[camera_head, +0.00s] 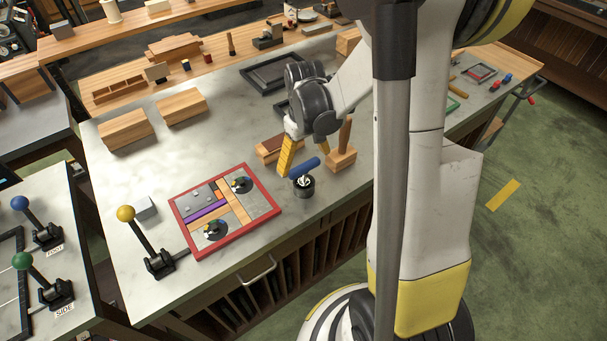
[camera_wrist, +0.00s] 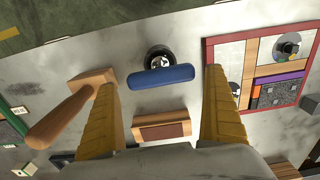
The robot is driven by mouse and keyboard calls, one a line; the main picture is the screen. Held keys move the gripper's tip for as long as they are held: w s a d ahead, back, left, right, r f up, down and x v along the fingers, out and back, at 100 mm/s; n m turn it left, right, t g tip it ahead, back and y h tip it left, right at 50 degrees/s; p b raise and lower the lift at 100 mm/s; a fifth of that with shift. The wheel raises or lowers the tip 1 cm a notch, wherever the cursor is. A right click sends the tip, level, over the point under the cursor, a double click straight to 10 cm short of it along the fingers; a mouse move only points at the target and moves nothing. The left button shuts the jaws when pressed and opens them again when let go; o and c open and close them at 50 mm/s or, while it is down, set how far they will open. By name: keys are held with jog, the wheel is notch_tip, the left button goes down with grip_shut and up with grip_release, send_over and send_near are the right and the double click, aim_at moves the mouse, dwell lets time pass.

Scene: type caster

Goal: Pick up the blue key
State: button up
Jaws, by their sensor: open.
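The blue key (camera_head: 304,167) has a rounded blue bar for a handle. It sits at a black round socket (camera_head: 303,187) on the grey table. In the wrist view the blue key (camera_wrist: 161,76) lies crosswise between my fingers, with the black round socket (camera_wrist: 158,55) just beyond it. My gripper (camera_head: 304,159) is open, its yellow fingers on either side of the key's handle. In the wrist view my gripper (camera_wrist: 160,82) shows clear gaps between each finger and the handle. How far the fingertips are above the table is hard to tell.
A wooden mallet (camera_wrist: 75,110) stands close beside one finger. A wooden block (camera_wrist: 161,125) with a brown face lies nearby. A red-framed puzzle board (camera_head: 250,178) is to the left of the key. A yellow-knobbed lever (camera_head: 139,238) stands farther left.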

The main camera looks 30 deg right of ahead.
aim_at(304, 165)
notch_tip(304, 165, down, 3)
jog(key=shift+f+b, duration=0.2)
jog(key=shift+b, duration=0.1)
jog(key=c, duration=1)
jog(key=shift+c, duration=0.2)
jog(key=shift+r, duration=0.1)
